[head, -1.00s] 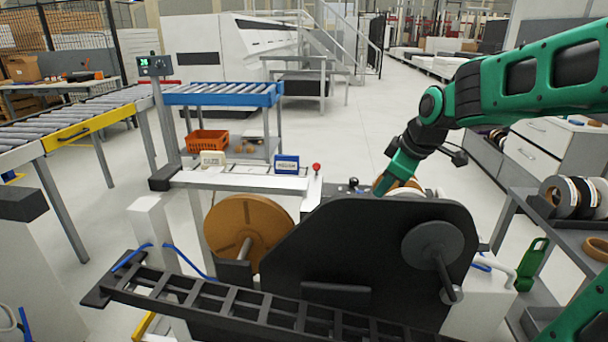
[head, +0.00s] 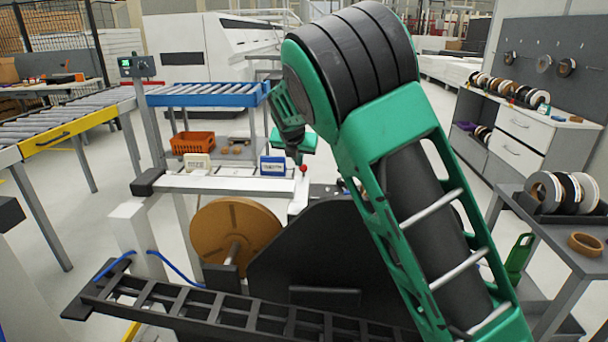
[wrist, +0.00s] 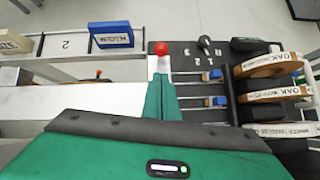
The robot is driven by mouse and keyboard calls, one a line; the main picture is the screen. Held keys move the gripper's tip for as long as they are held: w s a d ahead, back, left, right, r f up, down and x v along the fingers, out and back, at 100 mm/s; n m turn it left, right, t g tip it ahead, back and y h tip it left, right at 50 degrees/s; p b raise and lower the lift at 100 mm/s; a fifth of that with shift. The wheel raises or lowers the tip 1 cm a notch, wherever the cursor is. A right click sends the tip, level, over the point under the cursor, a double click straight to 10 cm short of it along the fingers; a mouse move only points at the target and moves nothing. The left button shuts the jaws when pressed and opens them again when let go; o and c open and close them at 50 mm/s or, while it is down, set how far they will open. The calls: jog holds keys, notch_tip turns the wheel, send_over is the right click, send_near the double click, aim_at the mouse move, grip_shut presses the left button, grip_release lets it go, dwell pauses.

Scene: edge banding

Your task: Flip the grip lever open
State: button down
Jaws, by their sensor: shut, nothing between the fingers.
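A lever with a red ball knob (head: 304,168) stands at the right end of the white rail, beside the dark machine panel. In the wrist view the red knob (wrist: 161,48) sits on a short pale stem just beyond my fingertips. My gripper (wrist: 162,80) is shut and empty, its green fingers pointing at the stem; I cannot tell whether they touch it. In the head view my gripper (head: 298,158) is partly hidden behind my arm, just left of and above the knob. A small black-knobbed lever (wrist: 205,42) also stands near numbers on the dark plate.
A blue box (wrist: 111,35) and a cream box (head: 198,162) stand along the rail. Several edge-band rolls (wrist: 272,66) stand at the right of the wrist view, close to my gripper. A large brown roll (head: 232,236) hangs in front of the rail.

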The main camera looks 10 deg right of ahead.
dwell(0.3)
jog(key=x, duration=1)
jog(key=shift+w+a+r, duration=0.1)
jog(key=shift+a+r, duration=0.05)
